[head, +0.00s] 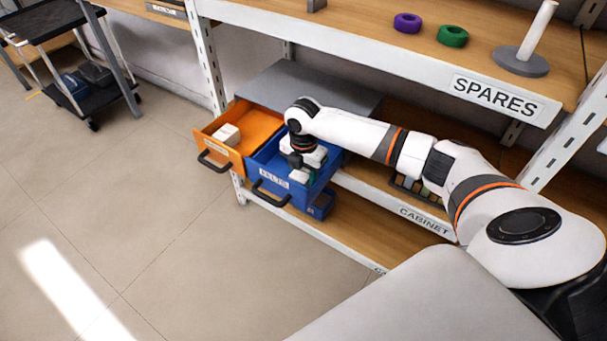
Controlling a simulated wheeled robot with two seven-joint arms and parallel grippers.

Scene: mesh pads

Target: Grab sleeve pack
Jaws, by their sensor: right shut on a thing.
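My right gripper (299,166) reaches down into the open blue drawer (276,188) and is shut on a small pale pack (299,176). The pack is partly hidden by the gripper and is small in view, so I cannot tell whether it touches the drawer floor. Other pale items lie close around the gripper in the drawer, partly covered by my wrist. My left gripper is out of view.
An open orange drawer (212,137) beside the blue one holds a white box (227,134). A dark cart (70,75) stands left; the floor between is clear.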

